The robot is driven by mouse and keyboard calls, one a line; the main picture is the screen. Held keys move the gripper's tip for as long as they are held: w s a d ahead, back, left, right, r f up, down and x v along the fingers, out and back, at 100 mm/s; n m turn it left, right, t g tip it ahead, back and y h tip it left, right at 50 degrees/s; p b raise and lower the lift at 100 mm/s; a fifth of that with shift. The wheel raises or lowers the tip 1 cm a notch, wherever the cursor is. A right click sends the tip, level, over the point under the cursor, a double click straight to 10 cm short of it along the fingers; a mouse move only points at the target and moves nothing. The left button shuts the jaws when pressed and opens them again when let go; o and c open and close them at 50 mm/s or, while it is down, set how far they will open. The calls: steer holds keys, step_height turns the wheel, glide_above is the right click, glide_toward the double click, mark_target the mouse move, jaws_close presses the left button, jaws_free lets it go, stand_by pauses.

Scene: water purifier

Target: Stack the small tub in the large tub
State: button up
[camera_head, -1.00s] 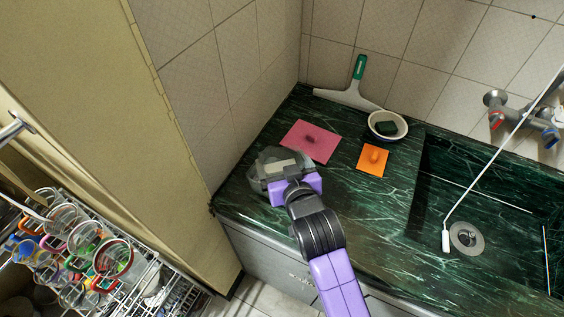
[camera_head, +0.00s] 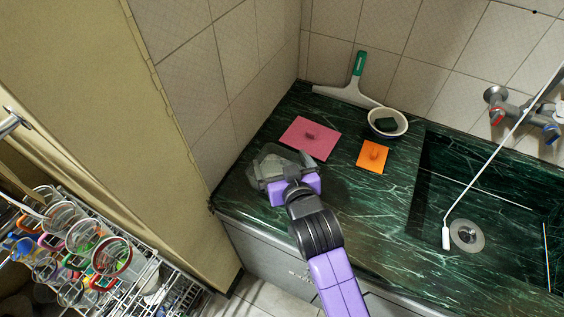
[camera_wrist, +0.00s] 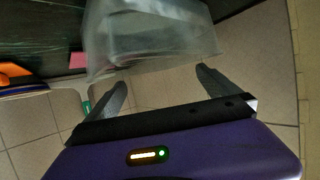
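A clear, greyish tub (camera_head: 272,163) stands on the left part of the green marble counter. It also shows in the wrist view (camera_wrist: 150,38), just beyond my fingertips. Several see-through edges overlap in it, so I cannot tell whether the small and large tubs are nested there or only one stands there. No separate second tub shows elsewhere. My gripper (camera_head: 287,172) is at the tub's near side. In the wrist view my gripper (camera_wrist: 162,79) has its two fingers spread, with nothing visible between them.
A pink sponge (camera_head: 309,138) and an orange sponge (camera_head: 373,156) lie behind and right of the tub. A white bowl (camera_head: 401,126) holds a dark green pad. A squeegee (camera_head: 358,66) leans at the wall. The sink (camera_head: 490,190) is right; a dish rack (camera_head: 150,285) is lower left.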

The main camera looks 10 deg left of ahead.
steer(key=shift+r, duration=0.25)
steer(key=r+v, duration=0.1)
steer(key=v, duration=1.1)
steer(key=s+d+f+m+t+h, duration=0.1)
steer(key=s+d+f+m+h, duration=0.3)
steer(key=s+d, duration=1.05)
steer(key=s+d+r, duration=0.2)
steer(key=s+d, duration=0.1)
steer(key=s, duration=0.4)
steer(key=s+d+r+t+h, duration=0.1)
steer(key=s+d+r, duration=0.2)
steer(key=s, duration=0.5)
steer(key=shift+d, duration=0.2)
